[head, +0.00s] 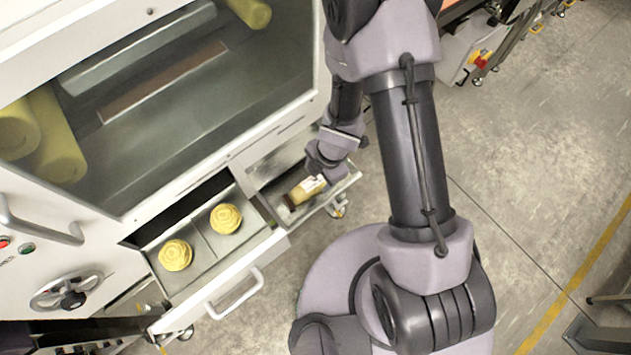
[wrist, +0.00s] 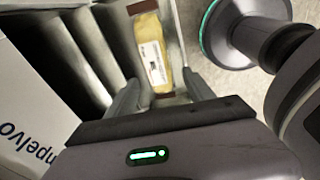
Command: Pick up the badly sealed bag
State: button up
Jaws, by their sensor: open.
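The bag (head: 305,190) lies in a shallow metal tray at the right end of the machine. It is yellow-tan with a white printed label and a dark brown end. My gripper (head: 320,174) is above the label end of the bag, open and empty. In the wrist view my gripper's fingers (wrist: 160,92) stand on either side of the bag's near end. I cannot tell how much height is left between fingertips and bag. The seal's state is too small to judge.
The metal tray (head: 328,197) has raised walls close around the bag. An open drawer (head: 228,262) to its left holds two yellow coils (head: 226,218). The machine's glass front (head: 190,110) rises behind. A white panel with lettering (wrist: 32,120) is at the wrist view's left. Open floor lies right.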

aim_at(317, 180)
jog(key=f, duration=0.1)
jog(key=f+b, duration=0.1)
jog(key=f, duration=0.2)
jog(key=shift+w+a+b, duration=0.25)
jog(key=shift+b, duration=0.1)
jog(key=f+b, duration=0.1)
jog(key=f, duration=0.1)
jog(key=w+f+b, duration=0.1)
jog(key=f+b, duration=0.1)
jog(key=f, duration=0.1)
jog(key=shift+w+a+f, duration=0.1)
jog(key=shift+f, duration=0.05)
jog(key=shift+r, duration=0.25)
jog(key=shift+c, duration=0.2)
grip_shut()
jog(key=shift+r, duration=0.1)
